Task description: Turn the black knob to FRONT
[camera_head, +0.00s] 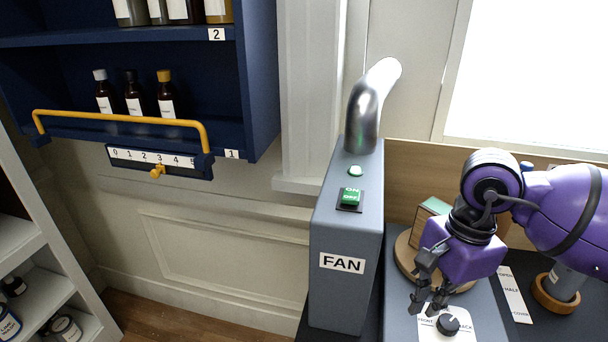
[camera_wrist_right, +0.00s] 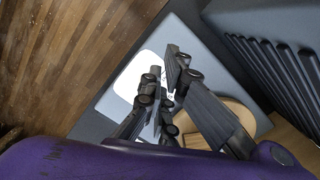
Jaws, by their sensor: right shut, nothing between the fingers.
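The black knob (camera_head: 447,324) sits on a white label plate (camera_head: 462,336) at the bottom of the head view, with FRONT on its left and BACK partly readable on its right. Its pointer is too small to read for certain. My right gripper (camera_head: 428,306) is shut and empty, pointing down just left of and behind the knob; I cannot tell whether it touches. In the right wrist view its fingers (camera_wrist_right: 163,98) are close together over the white plate (camera_wrist_right: 135,75), and the knob is hidden or cannot be made out. My left gripper is not in view.
A grey FAN box (camera_head: 342,290) with a green switch (camera_head: 350,198) and a metal pipe stands left of the gripper. A round wooden board (camera_head: 403,252) holds a box behind it. A wooden-ringed post (camera_head: 556,290) stands right. A blue shelf (camera_head: 262,90) holds bottles.

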